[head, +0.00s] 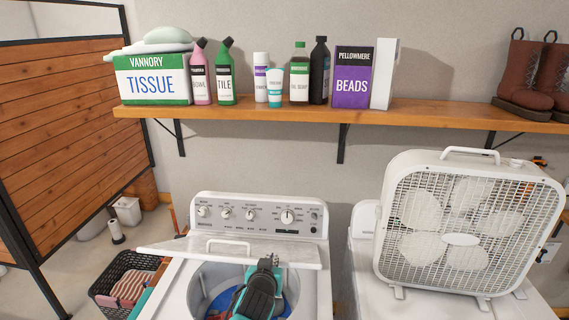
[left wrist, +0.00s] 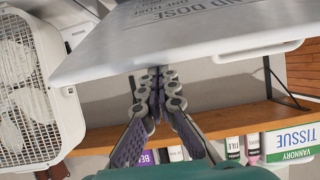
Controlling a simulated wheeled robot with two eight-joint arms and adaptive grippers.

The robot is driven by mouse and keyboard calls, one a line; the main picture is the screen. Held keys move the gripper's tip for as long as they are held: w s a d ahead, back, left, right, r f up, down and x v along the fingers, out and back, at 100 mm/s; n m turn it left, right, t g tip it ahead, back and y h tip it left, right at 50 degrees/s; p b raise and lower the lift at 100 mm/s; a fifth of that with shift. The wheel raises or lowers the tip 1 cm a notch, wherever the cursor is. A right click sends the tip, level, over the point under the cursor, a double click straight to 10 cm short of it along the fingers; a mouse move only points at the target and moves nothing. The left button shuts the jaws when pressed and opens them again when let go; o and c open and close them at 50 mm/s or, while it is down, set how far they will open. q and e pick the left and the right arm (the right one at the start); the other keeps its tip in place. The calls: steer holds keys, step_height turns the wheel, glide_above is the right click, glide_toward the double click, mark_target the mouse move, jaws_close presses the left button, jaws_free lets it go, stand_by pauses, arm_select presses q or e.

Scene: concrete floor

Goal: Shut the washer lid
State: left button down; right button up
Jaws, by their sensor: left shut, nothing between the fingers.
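The white washer (head: 312,297) stands at the bottom centre of the head view. Its lid (head: 180,249) is raised and shows as a thin tilted panel in front of the control panel, leaving the drum visible below. The lid also fills the top of the left wrist view (left wrist: 190,40), with grey lettering on its face. My left gripper (head: 268,262) is over the drum opening, its tips overlapping the lid's lower edge in the picture. In the left wrist view the gripper (left wrist: 155,80) is shut and empty; I cannot tell whether it touches the lid. My right gripper is not in view.
A box fan (head: 460,235) stands on the white appliance right of the washer. A wooden shelf (head: 420,112) above holds bottles, boxes and boots. A dark laundry basket (head: 105,290) is on the floor at left. Blue and red cloth shows in the drum.

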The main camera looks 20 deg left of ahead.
arm_select(q)
steer(key=s+d+f+b, duration=0.1)
steer(key=s+f+b, duration=0.2)
steer(key=f+b, duration=0.3)
steer(key=s+d+f+b, duration=0.1)
steer(key=s+f+b, duration=0.2)
steer(key=f+b, duration=0.3)
steer(key=s+d+f+b, duration=0.1)
steer(key=s+f+b, duration=0.2)
steer(key=f, duration=1)
steer(key=shift+s+f+b, duration=0.15)
steer(key=shift+s+b, duration=0.2)
steer(key=shift+b, duration=1.05)
